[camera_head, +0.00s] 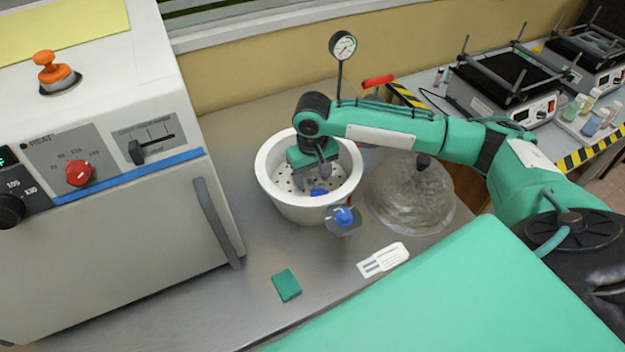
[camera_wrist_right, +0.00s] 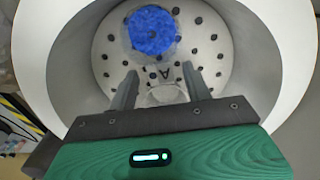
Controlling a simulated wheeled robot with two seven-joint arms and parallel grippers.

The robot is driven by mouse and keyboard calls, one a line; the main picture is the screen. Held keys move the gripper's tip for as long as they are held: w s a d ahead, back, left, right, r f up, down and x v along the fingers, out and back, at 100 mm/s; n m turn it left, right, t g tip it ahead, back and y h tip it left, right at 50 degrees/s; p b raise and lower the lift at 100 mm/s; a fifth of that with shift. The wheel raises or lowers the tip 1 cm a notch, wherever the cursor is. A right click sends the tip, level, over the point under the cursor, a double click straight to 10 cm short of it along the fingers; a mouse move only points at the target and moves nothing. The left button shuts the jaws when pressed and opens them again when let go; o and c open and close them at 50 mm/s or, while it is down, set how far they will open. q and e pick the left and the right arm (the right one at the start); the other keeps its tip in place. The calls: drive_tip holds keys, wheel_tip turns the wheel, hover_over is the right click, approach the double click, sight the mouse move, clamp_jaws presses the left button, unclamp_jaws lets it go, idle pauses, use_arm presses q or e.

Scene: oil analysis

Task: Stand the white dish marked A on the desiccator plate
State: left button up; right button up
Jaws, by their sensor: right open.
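The white desiccator bowl (camera_head: 272,192) stands open on the metal bench, with its pale perforated plate (camera_wrist_right: 205,50) inside. My right gripper (camera_head: 318,178) reaches down into the bowl. In the right wrist view, its two fingers (camera_wrist_right: 160,88) are apart, with a small pale round dish (camera_wrist_right: 165,95) between them, low over or on the plate. I cannot tell whether the fingers touch the dish. A blue granular patch (camera_wrist_right: 152,32) lies farther out over the plate. My left gripper is not in view.
The clear domed lid (camera_head: 410,200) lies right of the bowl. A green pad (camera_head: 286,285) and white card (camera_head: 383,260) lie in front. The oven (camera_head: 120,250) stands left, a gauge (camera_head: 343,46) behind.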

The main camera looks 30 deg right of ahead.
sight(313, 182)
wheel_tip(313, 182, up, 10)
drive_tip(key=b, duration=0.1)
drive_tip(key=shift+r, duration=0.25)
idle(0.4)
